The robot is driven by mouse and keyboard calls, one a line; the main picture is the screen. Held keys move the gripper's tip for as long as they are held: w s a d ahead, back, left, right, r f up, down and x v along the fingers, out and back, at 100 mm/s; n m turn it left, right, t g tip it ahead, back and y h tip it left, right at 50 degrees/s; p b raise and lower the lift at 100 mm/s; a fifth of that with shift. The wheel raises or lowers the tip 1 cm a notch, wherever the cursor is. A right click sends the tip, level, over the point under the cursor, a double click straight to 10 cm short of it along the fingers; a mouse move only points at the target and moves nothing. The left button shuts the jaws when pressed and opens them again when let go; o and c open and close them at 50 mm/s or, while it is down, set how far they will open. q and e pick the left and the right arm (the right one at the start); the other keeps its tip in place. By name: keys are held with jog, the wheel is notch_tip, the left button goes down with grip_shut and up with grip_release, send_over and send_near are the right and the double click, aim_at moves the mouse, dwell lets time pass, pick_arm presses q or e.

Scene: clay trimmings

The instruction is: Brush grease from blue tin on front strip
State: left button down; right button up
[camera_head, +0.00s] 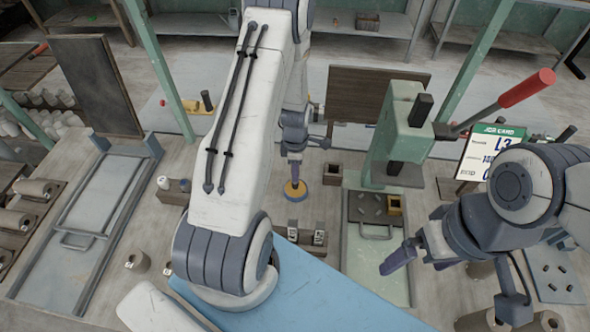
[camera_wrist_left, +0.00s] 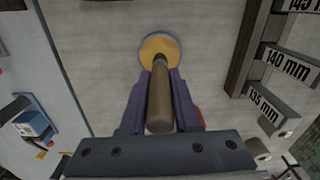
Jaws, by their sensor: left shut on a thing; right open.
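The blue tin (camera_head: 296,196) is a small round tin with yellow grease inside, standing on the bench near the middle of the head view. It also shows at the top of the left wrist view (camera_wrist_left: 174,41). My left gripper (camera_head: 294,157) is above the tin, its purple fingers shut on the brown handle of the brush (camera_wrist_left: 160,100). The brush points down at the grease; its tip overlaps the yellow surface, but I cannot tell whether it touches. My right gripper (camera_head: 424,260) is open and empty at the right, over the bench. I cannot identify the front strip for certain.
A green press (camera_head: 398,135) with a red-handled lever stands right of the tin, above a pale tray (camera_head: 365,262). Size-marked blocks (camera_wrist_left: 290,65) lie right of the tin in the wrist view. A blue sheet (camera_head: 320,300) covers the front. A metal frame (camera_head: 85,230) lies left.

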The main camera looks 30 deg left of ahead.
pick_arm(q)
jog(key=shift+f+b, duration=0.5)
jog(key=shift+f, duration=0.1)
dwell(1.4)
jog(key=shift+r+p, duration=2.7)
jog(key=shift+r, duration=0.9)
jog(key=shift+f, duration=0.15)
